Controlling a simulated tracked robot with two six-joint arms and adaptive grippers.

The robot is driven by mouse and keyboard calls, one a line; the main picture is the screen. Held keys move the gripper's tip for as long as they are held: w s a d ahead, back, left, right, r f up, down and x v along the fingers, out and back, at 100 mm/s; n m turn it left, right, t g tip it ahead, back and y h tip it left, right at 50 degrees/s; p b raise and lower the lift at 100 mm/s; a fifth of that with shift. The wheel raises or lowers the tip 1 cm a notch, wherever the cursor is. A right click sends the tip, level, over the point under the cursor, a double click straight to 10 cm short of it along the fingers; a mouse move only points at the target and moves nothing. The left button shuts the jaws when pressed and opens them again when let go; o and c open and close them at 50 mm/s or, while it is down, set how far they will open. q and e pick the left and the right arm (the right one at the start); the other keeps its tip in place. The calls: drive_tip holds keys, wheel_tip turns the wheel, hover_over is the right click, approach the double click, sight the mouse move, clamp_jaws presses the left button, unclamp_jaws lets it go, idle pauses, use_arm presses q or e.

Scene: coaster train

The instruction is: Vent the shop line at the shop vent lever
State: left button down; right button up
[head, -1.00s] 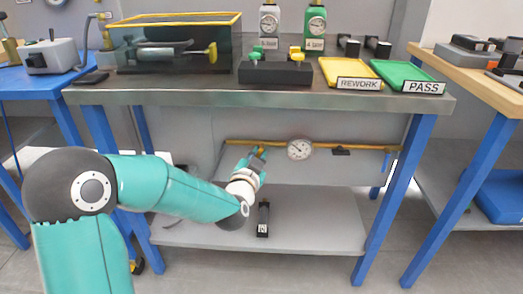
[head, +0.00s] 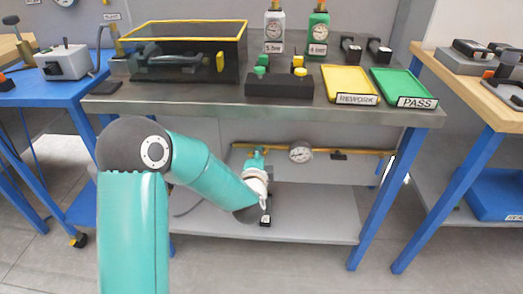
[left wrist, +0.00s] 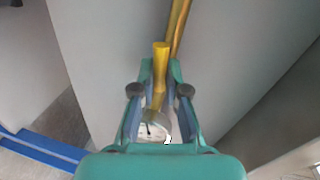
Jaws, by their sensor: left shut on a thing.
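A yellow lever handle (left wrist: 160,65) sits between the fingers of my left gripper (left wrist: 160,92) in the left wrist view. The left gripper is shut on it. In the head view this gripper (head: 256,158) is under the bench at the left part of a brass pipe (head: 350,151); the lever is mostly hidden there. The pipe also shows in the left wrist view (left wrist: 179,28). A round white gauge (head: 300,152) is on the pipe to the right of the gripper. My right gripper is out of view.
The steel bench top (head: 190,100) is above the gripper, with a yellow-rimmed clear box (head: 180,32), a REWORK tray (head: 347,72) and a PASS tray (head: 404,80). A lower shelf (head: 310,215) is beneath. Blue legs (head: 375,215) bound the space.

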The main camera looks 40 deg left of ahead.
use_arm(q)
drive_tip(key=shift+w+d+r+m+p, duration=0.2)
drive_tip(key=shift+d+r+m+p, duration=0.1)
drive_tip(key=shift+m+p, duration=0.3)
drive_tip(key=shift+f, duration=0.1)
drive_tip(key=c, duration=1.2)
unclamp_jaws()
drive_tip(key=shift+f, duration=0.1)
drive_tip(key=shift+s+y, duration=0.1)
drive_tip(key=shift+y, duration=0.2)
drive_tip(key=v, duration=0.7)
